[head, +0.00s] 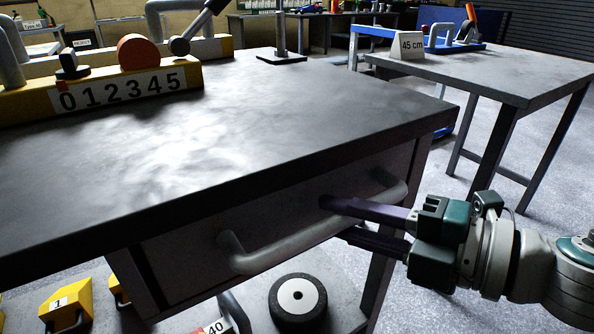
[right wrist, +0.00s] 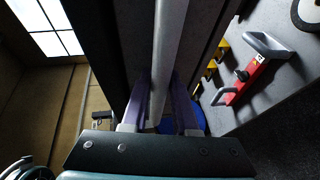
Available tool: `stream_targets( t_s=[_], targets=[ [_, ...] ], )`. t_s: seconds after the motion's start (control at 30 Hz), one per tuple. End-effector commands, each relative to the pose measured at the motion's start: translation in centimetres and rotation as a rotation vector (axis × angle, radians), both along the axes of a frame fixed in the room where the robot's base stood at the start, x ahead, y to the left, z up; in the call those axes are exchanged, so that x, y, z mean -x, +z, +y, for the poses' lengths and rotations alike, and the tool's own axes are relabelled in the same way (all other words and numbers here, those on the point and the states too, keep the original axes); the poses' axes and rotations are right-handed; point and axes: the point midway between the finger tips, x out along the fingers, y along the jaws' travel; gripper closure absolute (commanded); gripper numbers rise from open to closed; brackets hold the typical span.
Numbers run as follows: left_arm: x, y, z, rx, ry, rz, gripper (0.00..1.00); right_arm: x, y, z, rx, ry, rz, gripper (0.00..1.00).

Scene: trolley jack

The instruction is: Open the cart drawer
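The cart drawer (head: 205,262) has a grey front that sits under the dark top of the cart, with no visible gap showing it pulled out. Its long grey bar handle (head: 290,240) runs across the front; the bar also shows in the right wrist view (right wrist: 168,50). My right gripper (head: 332,218) comes in from the right with its purple fingers at the handle. In the right wrist view the fingers (right wrist: 161,100) stand apart, one on each side of the bar. They look open around it, not clamped. My left gripper is not in view.
The cart top (head: 250,120) carries a yellow block with numbers (head: 125,92) at the left. A wheel (head: 298,296) and yellow blocks (head: 66,300) are below the drawer. A second table (head: 500,75) stands at the right rear. Floor is open between the tables.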

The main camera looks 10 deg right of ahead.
Motion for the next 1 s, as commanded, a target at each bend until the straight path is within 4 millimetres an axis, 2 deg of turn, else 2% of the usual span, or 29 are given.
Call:
stream_targets(
  t_s=[0.03,0.23,1.0],
  targets=[
    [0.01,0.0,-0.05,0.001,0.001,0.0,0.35,0.01,-0.01,-0.01,0.0,0.0,0.0,0.79],
    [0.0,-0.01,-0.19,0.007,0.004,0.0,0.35,0.02,-0.01,-0.01,0.0,0.0,0.0,1.0],
    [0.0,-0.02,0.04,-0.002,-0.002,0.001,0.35,0.01,0.0,-0.01,0.0,0.0,0.0,1.0]
  ],
)
